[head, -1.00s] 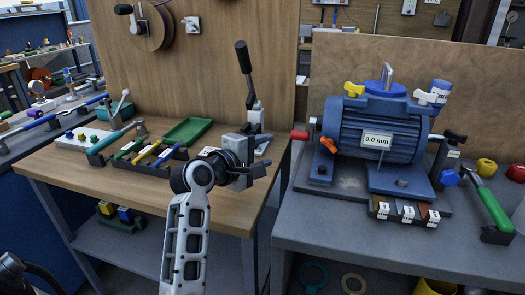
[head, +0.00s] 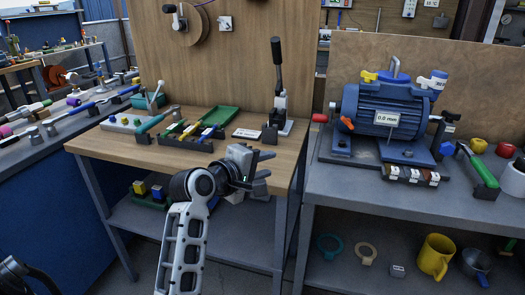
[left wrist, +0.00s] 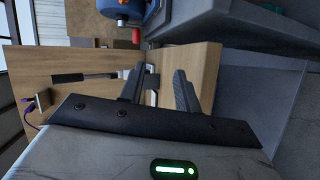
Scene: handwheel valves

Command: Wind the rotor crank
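The blue motor (head: 385,115) stands on the grey bench at the right, with a white "0.0 mm" label. A red handle (head: 320,118) sticks out of its left side. A round wooden disc with a dark crank handle (head: 180,15) is on the upright board at the top left. I cannot tell for sure which is the rotor crank. My left gripper (head: 266,167) is open and empty, in front of the wooden bench, apart from both. Its parted fingers also show in the left wrist view (left wrist: 160,88), with part of the blue motor at the top. My right gripper is not in view.
A lever press (head: 278,95) with an upright black handle stands on the wooden bench (head: 110,145), beside a green tray (head: 207,119). A yellow mug (head: 435,256) stands on the lower shelf.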

